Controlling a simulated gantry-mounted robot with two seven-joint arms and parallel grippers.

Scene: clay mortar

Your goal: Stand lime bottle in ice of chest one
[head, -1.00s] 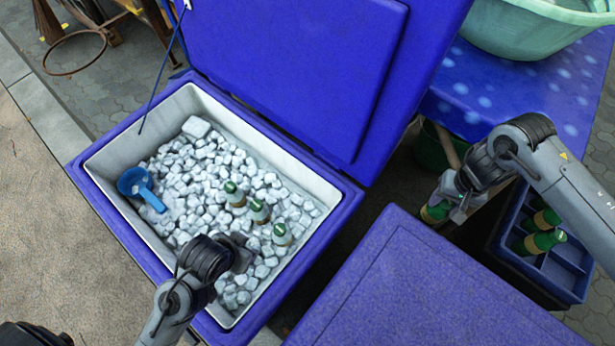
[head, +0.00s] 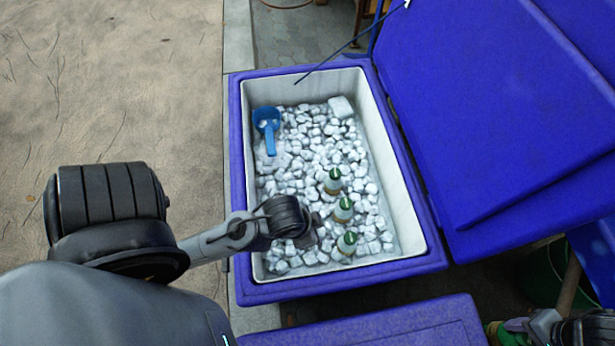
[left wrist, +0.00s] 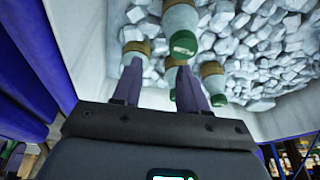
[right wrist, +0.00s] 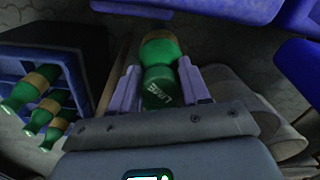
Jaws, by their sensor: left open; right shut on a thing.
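The lime bottle is green with a gold band, and its cap reads LIME (right wrist: 166,92). My right gripper (right wrist: 165,82) is shut on it; in the head view the bottle (head: 498,333) shows at the bottom right corner, outside the chest. The open blue chest (head: 240,150) holds ice (head: 305,160). Green-capped bottles (head: 332,181) (head: 343,210) (head: 347,242) stand in the ice on its near right side. My left gripper (left wrist: 158,82) is open low over the ice beside these bottles. A gold-banded bottle part shows between or behind its fingers; which, I cannot tell.
A blue scoop (head: 267,124) lies on the ice at the far left. The chest's raised lid (head: 500,110) stands to the right. Another blue lid (head: 390,325) is in front. A blue crate with green bottles (right wrist: 45,75) shows in the right wrist view.

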